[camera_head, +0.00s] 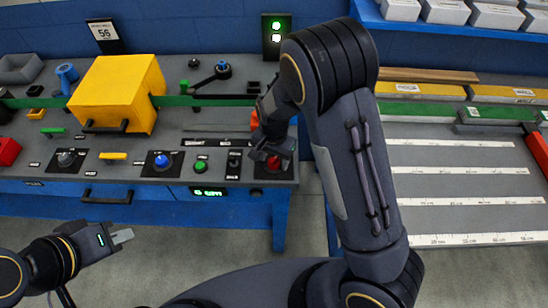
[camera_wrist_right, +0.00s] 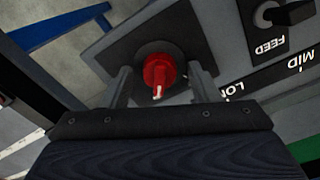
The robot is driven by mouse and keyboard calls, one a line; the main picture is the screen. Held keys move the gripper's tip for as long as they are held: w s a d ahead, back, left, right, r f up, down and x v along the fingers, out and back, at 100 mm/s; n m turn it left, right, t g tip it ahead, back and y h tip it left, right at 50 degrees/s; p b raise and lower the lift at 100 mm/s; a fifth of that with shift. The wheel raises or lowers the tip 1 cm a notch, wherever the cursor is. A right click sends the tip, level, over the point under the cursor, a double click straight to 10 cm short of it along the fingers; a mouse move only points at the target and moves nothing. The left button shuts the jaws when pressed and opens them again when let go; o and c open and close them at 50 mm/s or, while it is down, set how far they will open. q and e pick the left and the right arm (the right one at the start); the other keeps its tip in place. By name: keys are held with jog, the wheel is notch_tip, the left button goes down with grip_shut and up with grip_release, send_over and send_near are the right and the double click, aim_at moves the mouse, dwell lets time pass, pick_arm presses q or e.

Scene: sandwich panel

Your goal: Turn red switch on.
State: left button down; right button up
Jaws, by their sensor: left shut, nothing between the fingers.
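The red switch (camera_wrist_right: 158,72) is a round red knob with a pale pointer mark, set on a dark square plate. In the head view the red switch (camera_head: 273,163) is at the right end of the grey panel's front row, partly hidden by my right gripper. My right gripper (camera_head: 270,153) is over it. In the right wrist view the gripper's (camera_wrist_right: 163,86) fingers are apart, one on each side of the red knob, with gaps visible. My left gripper (camera_head: 122,237) is shut and empty, low at the left, in front of the panel.
A black selector (camera_wrist_right: 287,13) marked FEED is beside the red switch. A green button (camera_head: 200,167), a blue knob (camera_head: 161,161) and a yellow box (camera_head: 117,93) are further left. A ruled table (camera_head: 460,185) lies to the right. Floor shows between panel and table.

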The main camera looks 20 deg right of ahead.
aim_at(274, 159)
jog(key=shift+r, duration=3.9)
